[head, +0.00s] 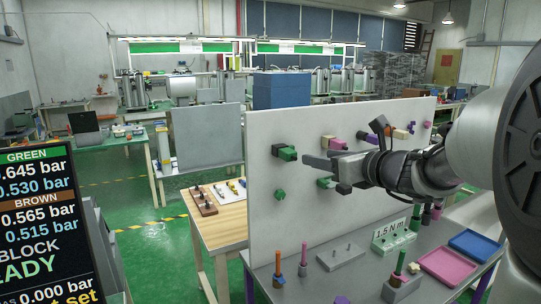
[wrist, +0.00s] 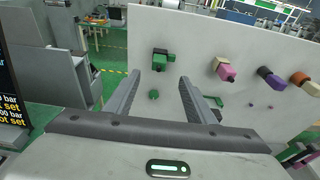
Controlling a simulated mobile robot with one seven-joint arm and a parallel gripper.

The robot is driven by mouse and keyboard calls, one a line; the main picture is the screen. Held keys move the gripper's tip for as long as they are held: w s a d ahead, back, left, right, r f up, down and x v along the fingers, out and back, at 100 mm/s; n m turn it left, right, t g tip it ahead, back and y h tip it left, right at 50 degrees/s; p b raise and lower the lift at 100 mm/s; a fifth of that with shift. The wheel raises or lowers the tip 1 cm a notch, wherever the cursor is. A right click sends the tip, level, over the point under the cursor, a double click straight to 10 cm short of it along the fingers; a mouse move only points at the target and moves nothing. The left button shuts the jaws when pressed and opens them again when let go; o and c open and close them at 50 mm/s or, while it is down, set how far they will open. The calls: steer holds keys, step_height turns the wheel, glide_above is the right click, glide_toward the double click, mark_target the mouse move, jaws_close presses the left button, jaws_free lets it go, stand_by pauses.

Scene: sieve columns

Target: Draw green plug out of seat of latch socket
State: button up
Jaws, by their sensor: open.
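A green plug (head: 288,154) sits in a dark socket (head: 276,150) on the upright white panel, at its upper left. In the wrist view the green plug (wrist: 159,66) shows below the black top of its socket (wrist: 160,52), beyond the fingertips and between them. I cannot tell from its look whether this is the latch socket. My gripper (head: 322,173) is open and empty in front of the panel, to the right of the plug in the head view. In the wrist view its two fingers (wrist: 160,78) point at the panel, with a visible gap before the plug.
The white panel (head: 262,225) also carries a pink block (head: 335,142), a purple one (wrist: 270,77) and a small green piece (wrist: 154,95) below the plug. A grey table (head: 310,285) with a pink tray (head: 443,266) and blue tray (head: 474,244) stands below. My arm crosses the panel's right.

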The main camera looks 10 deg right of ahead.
mark_target(292, 153)
steer(key=x, duration=1.5)
steer(key=shift+w+a+f, duration=0.1)
steer(key=shift+w, duration=0.05)
jaws_close()
